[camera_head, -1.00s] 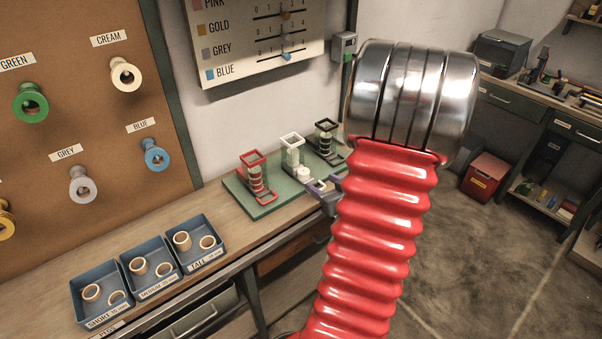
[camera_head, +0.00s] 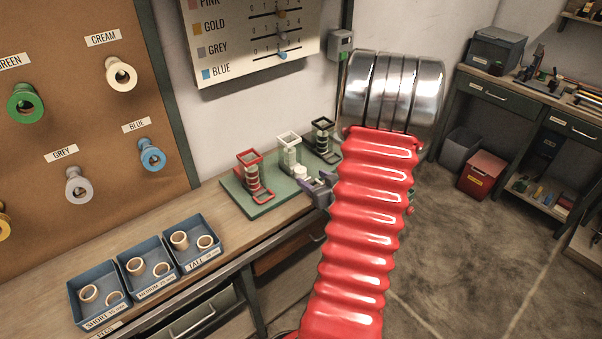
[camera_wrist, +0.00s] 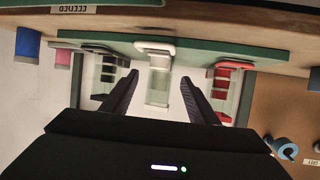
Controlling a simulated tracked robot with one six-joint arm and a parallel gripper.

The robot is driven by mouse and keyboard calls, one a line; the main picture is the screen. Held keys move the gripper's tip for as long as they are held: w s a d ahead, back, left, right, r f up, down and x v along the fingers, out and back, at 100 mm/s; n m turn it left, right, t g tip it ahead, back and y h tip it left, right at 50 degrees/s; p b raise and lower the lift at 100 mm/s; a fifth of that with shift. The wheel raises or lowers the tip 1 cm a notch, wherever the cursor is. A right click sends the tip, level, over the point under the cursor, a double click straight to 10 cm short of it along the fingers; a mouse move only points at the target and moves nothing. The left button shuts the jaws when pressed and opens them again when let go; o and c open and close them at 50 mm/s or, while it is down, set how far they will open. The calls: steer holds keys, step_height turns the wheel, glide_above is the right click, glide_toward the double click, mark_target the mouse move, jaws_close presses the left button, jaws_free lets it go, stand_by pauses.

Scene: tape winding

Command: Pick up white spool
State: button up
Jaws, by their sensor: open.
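A white spool (camera_head: 300,172) sits low at the front of the white-framed stand (camera_head: 289,139), the middle of three on a green board (camera_head: 233,189). In the wrist view the white stand (camera_wrist: 158,88) shows between my two dark fingers. My gripper (camera_wrist: 160,77) is open and empty. Its fingers lie on either side of the white stand in the picture; I cannot tell how far they are from it in depth. In the head view my gripper (camera_head: 310,184) is just right of the white spool, partly hidden by my red arm.
A red stand (camera_head: 251,170) is left of the white one and a black stand (camera_head: 323,135) right of it, both close. Blue trays (camera_head: 93,304) of pegs stand on the workbench (camera_head: 225,250). Spools hang on the brown board (camera_head: 60,120).

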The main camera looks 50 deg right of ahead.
mark_target(302, 172)
steer(key=shift+x, duration=1.4)
steer(key=shift+x, duration=2.6)
steer(key=shift+d+r, duration=0.1)
steer(key=c, duration=1.1)
step_height(302, 172, up, 18)
